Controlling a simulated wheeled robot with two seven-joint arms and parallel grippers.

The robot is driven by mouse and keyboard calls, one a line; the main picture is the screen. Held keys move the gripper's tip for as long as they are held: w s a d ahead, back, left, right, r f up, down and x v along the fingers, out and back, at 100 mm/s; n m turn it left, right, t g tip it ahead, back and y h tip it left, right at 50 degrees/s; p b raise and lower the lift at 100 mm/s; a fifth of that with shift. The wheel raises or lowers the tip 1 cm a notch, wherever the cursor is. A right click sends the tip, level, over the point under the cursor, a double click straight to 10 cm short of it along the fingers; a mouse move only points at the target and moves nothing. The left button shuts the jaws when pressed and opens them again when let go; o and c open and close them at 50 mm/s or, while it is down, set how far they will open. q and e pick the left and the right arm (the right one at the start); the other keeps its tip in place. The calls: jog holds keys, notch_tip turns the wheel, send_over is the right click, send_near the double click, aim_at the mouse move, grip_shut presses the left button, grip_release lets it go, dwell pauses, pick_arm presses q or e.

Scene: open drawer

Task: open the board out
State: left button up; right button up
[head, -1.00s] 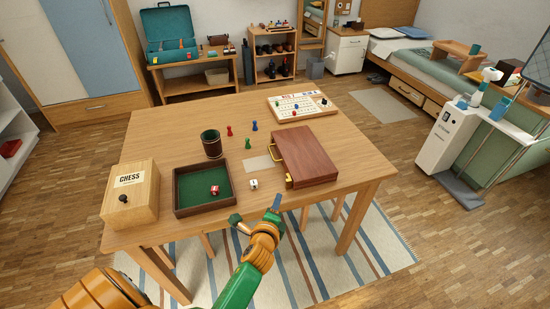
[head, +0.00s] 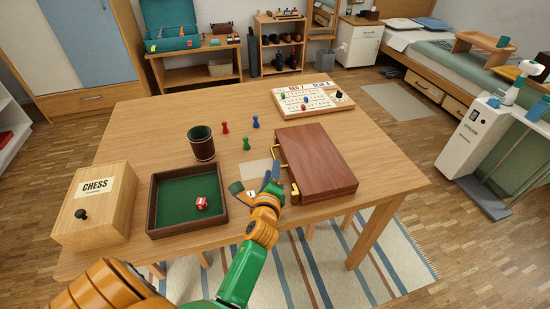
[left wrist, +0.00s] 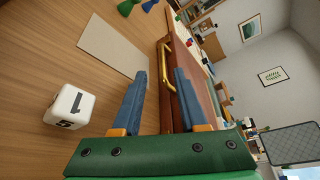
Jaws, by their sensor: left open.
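The board is a closed, reddish-brown wooden case (head: 318,162) lying flat near the table's right front. Its brass handle (head: 283,168) is on the left side; the handle also shows in the left wrist view (left wrist: 172,68). My left gripper (head: 256,180) is open and empty, just left of the case's front left corner. In the left wrist view, its two blue fingers (left wrist: 160,88) stand apart, with the case's handle side (left wrist: 167,102) seen between and behind them. I cannot tell if a finger touches it. My right gripper is not in view.
A white die (left wrist: 70,105) lies close to the left gripper. A green-lined tray (head: 155,200) with a red die, a dice cup (head: 201,143), a chess box (head: 95,205), several pawns and a scoreboard (head: 312,98) stand around the table. The table right of the case is clear.

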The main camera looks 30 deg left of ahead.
pick_arm(q)
jog(key=b+x, duration=0.1)
jog(key=x, duration=0.4)
jog(key=shift+w+a+r, duration=0.1)
jog(key=shift+w+a, duration=0.05)
jog(key=shift+w, duration=0.15)
jog(key=shift+s+r, duration=0.1)
jog(key=shift+c, duration=1.3)
grip_shut()
